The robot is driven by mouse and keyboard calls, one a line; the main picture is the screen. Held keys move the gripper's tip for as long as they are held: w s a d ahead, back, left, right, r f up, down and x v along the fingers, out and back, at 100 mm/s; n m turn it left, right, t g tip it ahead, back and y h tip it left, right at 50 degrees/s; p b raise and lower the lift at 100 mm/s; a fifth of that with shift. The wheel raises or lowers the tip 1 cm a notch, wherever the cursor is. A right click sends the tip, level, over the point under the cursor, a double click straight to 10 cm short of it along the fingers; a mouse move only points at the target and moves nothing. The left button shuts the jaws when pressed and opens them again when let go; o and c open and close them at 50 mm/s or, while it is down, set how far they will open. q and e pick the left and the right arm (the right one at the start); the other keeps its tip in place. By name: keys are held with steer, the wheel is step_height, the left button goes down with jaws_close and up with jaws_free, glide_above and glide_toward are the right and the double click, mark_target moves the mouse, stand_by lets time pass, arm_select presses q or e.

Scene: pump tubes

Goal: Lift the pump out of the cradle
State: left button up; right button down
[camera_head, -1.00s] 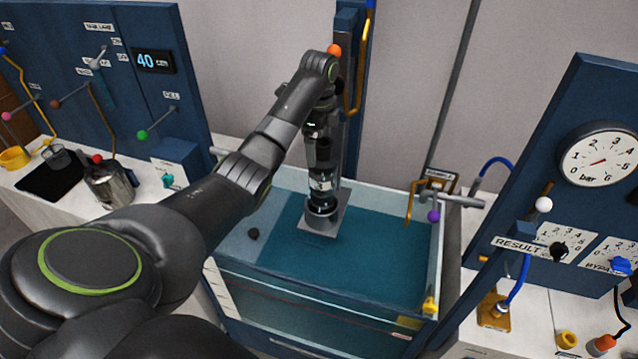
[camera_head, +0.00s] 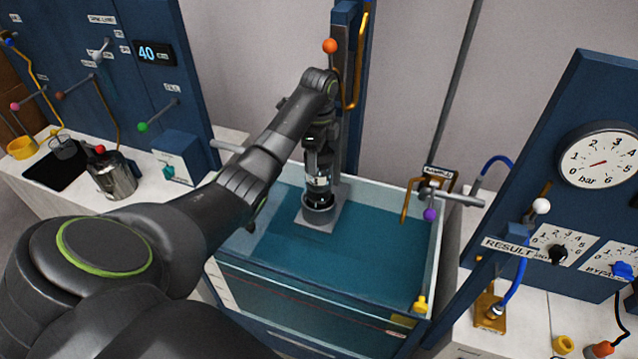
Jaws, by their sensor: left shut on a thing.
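The pump (camera_head: 318,181), a narrow upright cylinder with a pale glassy band and dark parts, stands in the middle of the tank. Its lower end is at a round grey cup (camera_head: 320,214) on a light square plate, which appears to be the cradle. I cannot tell whether the pump is seated in the cup or just above it. My left gripper (camera_head: 319,158) comes down from above and is shut on the pump's upper part. The fingers are dark and small, and the wrist partly hides them. My right gripper is not in view.
The glass-walled tank (camera_head: 436,255) holds teal liquid around the cup. A blue column (camera_head: 352,100) with an orange knob (camera_head: 330,46) stands close behind my wrist. A purple-knobbed lever (camera_head: 430,214) is at the tank's right rim. Blue panels stand left and right.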

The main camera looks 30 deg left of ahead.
arm_select(q)
steer(key=shift+f, duration=0.1)
jaws_close()
steer(key=shift+w+r, duration=0.1)
steer(key=shift+r, duration=0.15)
